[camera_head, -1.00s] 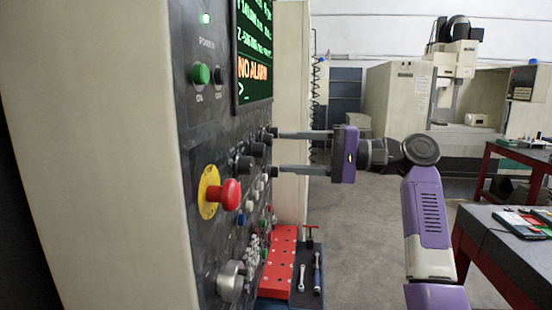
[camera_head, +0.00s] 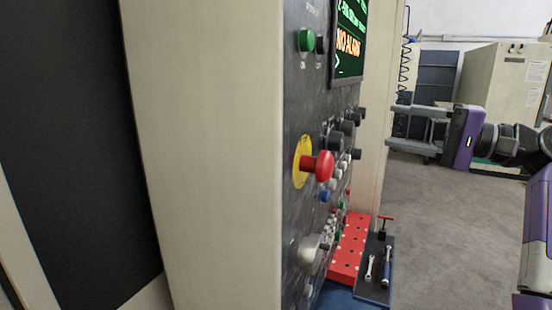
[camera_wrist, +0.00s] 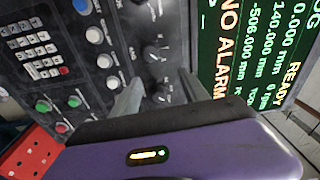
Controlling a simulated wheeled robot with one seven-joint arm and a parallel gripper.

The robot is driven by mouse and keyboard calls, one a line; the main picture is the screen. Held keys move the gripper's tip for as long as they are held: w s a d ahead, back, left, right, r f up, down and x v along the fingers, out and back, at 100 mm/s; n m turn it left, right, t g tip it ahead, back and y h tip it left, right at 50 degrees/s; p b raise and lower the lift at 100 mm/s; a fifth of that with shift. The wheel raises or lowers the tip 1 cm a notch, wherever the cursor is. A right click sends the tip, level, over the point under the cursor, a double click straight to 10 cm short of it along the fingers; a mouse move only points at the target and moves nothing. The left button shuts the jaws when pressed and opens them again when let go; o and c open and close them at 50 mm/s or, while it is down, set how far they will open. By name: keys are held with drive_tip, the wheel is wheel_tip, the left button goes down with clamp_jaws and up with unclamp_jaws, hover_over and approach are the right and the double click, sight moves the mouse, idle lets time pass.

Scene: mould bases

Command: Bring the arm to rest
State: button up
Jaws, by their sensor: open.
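My gripper (camera_head: 392,124) is at the right in the head view, held level with its two grey fingers pointing left toward the machine's control panel (camera_head: 300,215). The fingers are apart and nothing shows between them. In the head view a gap shows between the fingertips and the panel's black knobs (camera_head: 346,125). In the wrist view the purple gripper body (camera_wrist: 200,150) fills the bottom, and its fingers point at the panel's knobs and buttons. My purple and black arm runs off the right edge of the head view.
The panel carries a red emergency button (camera_head: 323,166), a green button (camera_head: 306,40) and a screen (camera_head: 349,40) reading NO ALARM. Below are a red perforated block (camera_head: 349,245) and a dark tray (camera_head: 375,293) with tools. Open grey floor (camera_head: 440,230) lies to the right.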

wheel_tip(320, 180, up, 2)
drive_tip(key=w+d+t+h, duration=0.2)
drive_tip(key=w+d+t, duration=0.1)
drive_tip(key=w+d+f+m+t+h, duration=0.25)
drive_tip(key=d+f+t+h, duration=0.25)
drive_tip(key=f+h, duration=0.25)
drive_tip(key=s+f+m+t+h+b, duration=0.1)
drive_tip(key=s+f+h, duration=0.35)
drive_tip(key=f, duration=0.55)
drive_tip(key=s+f+h, duration=0.3)
drive_tip(key=s+f, duration=0.2)
drive_tip(key=f, duration=0.5)
drive_tip(key=s+a+f+n+g+b, duration=0.1)
drive_tip(key=s+a+f+n, duration=0.2)
drive_tip(key=s, duration=1.2)
drive_tip(key=s+a+f+n+g+y+b, duration=0.1)
drive_tip(key=s+a+f+n+g, duration=0.1)
drive_tip(key=s+a+f, duration=0.6)
drive_tip(key=s+a+f+n+g+b, duration=0.1)
drive_tip(key=s+a+f+n, duration=0.3)
drive_tip(key=s, duration=1.9)
wheel_tip(320, 180, down, 4)
drive_tip(key=shift+a+f+n+g+y+b, duration=0.1)
drive_tip(key=shift+a+n+g+y+b, duration=0.25)
drive_tip(key=shift+a, duration=0.6)
